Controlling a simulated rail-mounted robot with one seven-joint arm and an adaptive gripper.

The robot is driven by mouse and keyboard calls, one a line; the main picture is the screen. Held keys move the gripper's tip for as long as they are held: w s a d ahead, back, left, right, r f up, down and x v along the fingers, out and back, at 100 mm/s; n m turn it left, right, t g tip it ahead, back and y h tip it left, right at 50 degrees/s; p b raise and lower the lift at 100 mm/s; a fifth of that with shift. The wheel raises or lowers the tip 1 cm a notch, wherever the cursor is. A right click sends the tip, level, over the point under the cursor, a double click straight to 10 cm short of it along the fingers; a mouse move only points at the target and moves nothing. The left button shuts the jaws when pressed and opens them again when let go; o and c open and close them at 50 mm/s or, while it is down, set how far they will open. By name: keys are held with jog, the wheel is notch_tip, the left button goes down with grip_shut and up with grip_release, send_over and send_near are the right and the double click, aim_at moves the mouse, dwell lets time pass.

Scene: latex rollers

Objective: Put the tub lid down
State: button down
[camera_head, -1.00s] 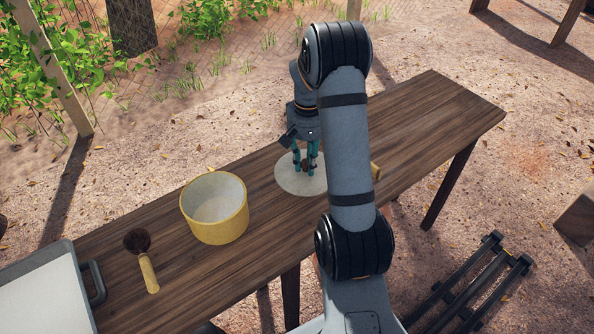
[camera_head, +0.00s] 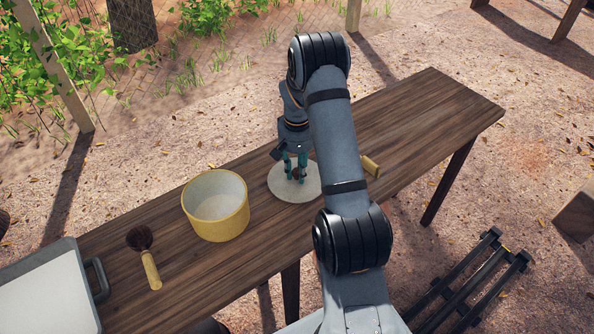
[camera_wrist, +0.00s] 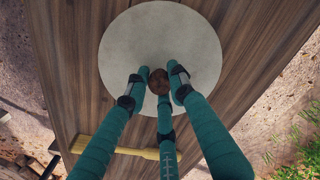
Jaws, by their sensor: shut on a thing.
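The tub lid (camera_head: 307,190) is a round pale disc with a small brown knob (camera_wrist: 158,81) at its centre. In the head view it is over the wooden table, right of the yellow tub (camera_head: 216,208); I cannot tell whether it touches the wood. My gripper (camera_head: 295,173) points down with its teal fingers shut around the knob, and the wrist view shows them closed in on it (camera_wrist: 159,92). The tub stands upright and open at the top, and looks empty. My arm hides a part of the table to the right of the lid.
A brush with a dark round head (camera_head: 140,239) lies left of the tub. A white tray with a grey handle (camera_head: 97,280) is at the table's left end. A yellow-handled brush (camera_wrist: 125,150) lies near the lid. The table's right end (camera_head: 440,105) is clear.

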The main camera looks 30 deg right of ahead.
aim_at(297, 170)
jog(key=c, duration=1.5)
grip_release()
notch_tip(297, 170, up, 12)
jog(key=shift+r, duration=0.2)
